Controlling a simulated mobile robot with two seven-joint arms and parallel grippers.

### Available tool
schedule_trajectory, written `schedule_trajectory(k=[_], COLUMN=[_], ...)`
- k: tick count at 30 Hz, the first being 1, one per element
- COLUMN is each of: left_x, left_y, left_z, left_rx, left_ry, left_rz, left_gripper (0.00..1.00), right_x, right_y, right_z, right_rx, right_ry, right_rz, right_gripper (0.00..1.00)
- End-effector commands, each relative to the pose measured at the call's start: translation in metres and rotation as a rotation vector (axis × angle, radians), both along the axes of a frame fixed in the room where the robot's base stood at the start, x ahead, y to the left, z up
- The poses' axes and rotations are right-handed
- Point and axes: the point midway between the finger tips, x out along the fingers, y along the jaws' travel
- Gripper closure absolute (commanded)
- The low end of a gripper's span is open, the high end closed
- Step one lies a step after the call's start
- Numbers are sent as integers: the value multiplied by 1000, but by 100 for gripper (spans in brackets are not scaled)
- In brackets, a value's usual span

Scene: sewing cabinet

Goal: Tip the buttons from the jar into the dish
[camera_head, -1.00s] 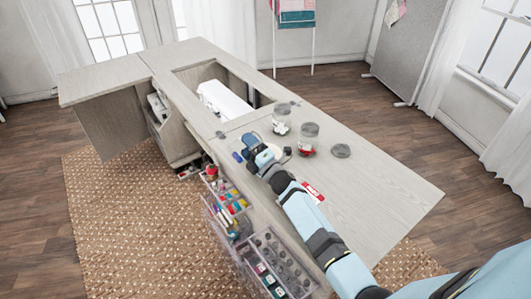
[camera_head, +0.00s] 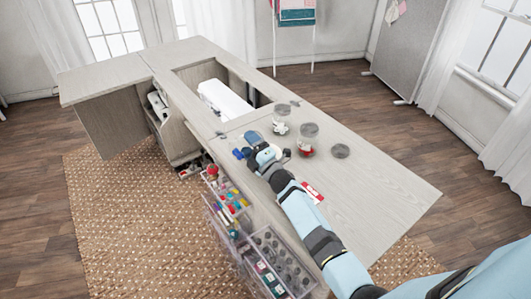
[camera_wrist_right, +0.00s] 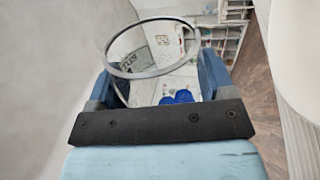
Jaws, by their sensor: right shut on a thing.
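My right gripper (camera_head: 252,141) is shut on a clear glass jar (camera_head: 251,136) over the near side of the cabinet top. The jar's round rim (camera_wrist_right: 108,62) shows in the right wrist view between the two blue fingers. Blue buttons (camera_head: 240,153) show just left of the gripper in the head view, and blue buttons (camera_wrist_right: 178,97) also show low behind the rim in the wrist view. I cannot tell whether they are inside the jar. A pale round shape (camera_head: 275,150), perhaps the dish, is partly hidden beside the gripper. My left gripper is out of view.
Lidded jars with white contents (camera_head: 280,128) and red contents (camera_head: 305,150) stand right of the gripper. A loose grey lid (camera_head: 340,151) and a red-and-white card (camera_head: 312,192) lie on the top. Clear drawers (camera_head: 275,262) stick out in front. The right end is clear.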

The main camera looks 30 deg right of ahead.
Motion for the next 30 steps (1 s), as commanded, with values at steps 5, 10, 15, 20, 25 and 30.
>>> schedule_trajectory(k=[5,10,15,20,25,30], left_x=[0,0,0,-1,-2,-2], left_y=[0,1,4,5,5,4], left_z=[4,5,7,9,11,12], left_rx=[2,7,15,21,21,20], left_ry=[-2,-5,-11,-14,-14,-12], left_rz=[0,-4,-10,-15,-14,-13], left_gripper=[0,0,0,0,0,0], right_x=[0,1,1,1,1,1], right_y=[-1,-2,-3,-3,-4,-5], right_z=[3,4,6,7,8,9], right_rx=[24,46,70,90,112,136], right_ry=[5,9,14,19,24,30], right_rz=[0,-1,-1,0,0,0], right_gripper=[52,52,52,52,52,52])
